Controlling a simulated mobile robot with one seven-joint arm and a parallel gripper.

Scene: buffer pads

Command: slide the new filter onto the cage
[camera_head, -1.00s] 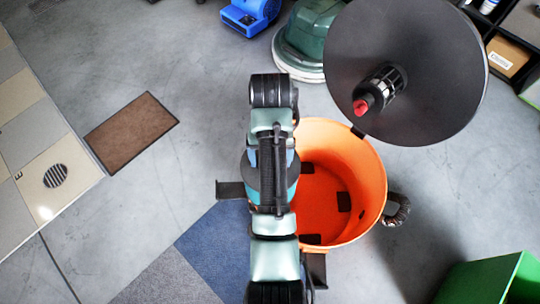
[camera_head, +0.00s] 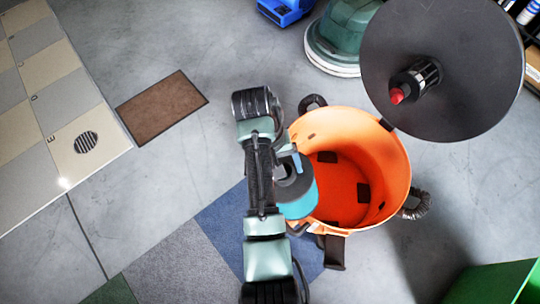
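A blue cylinder with a black, holed end (camera_head: 301,200), which looks like the new filter, shows just right of my arm. It overlaps the left side of the orange drum (camera_head: 398,160) in the picture. My arm hides part of it, and I cannot tell whether it is held or what it touches. My gripper is hidden by the arm and the cylinder. The cage (camera_head: 427,74), dark and ribbed with a red end piece (camera_head: 397,96), stands out from the middle of the large black disc (camera_head: 480,60) at the upper right. No filter covers the cage.
The drum is open and has dark patches inside. A dark curled handle (camera_head: 416,205) juts from its right side. A green machine (camera_head: 343,35) stands behind, and a green box (camera_head: 490,284) is at the lower right. A brown mat (camera_head: 160,107) lies on open floor at left.

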